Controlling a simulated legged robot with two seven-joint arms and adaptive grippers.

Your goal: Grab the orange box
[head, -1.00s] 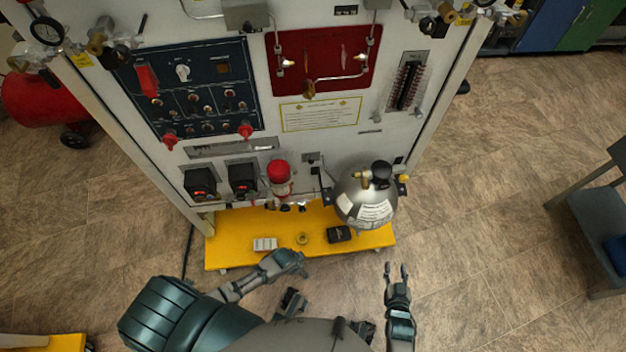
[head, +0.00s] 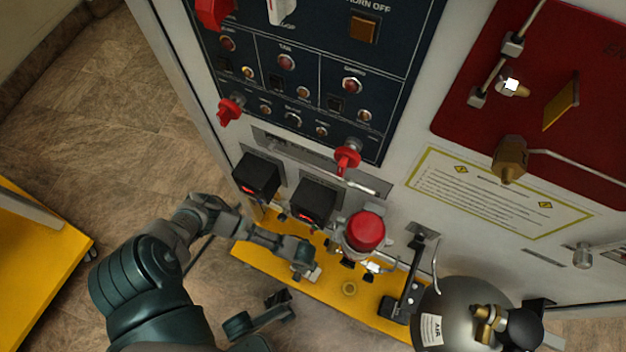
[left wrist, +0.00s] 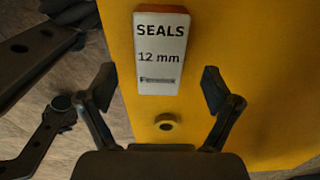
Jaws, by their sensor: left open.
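The box (left wrist: 160,55) lies on the yellow shelf. It has a white top printed "SEALS 12 mm" and an orange-brown strip along its far end. In the left wrist view it lies ahead of my left gripper (left wrist: 158,88), roughly centred between the two spread fingers, which are open and empty. In the head view my left gripper (head: 306,266) hangs over the yellow shelf (head: 270,266) and partly covers the box (head: 314,274). The height gap between fingers and box is hard to judge.
A red-capped device (head: 364,232) and black units (head: 313,200) on the panel stand close behind. A grey gas cylinder (head: 465,305) is at right.

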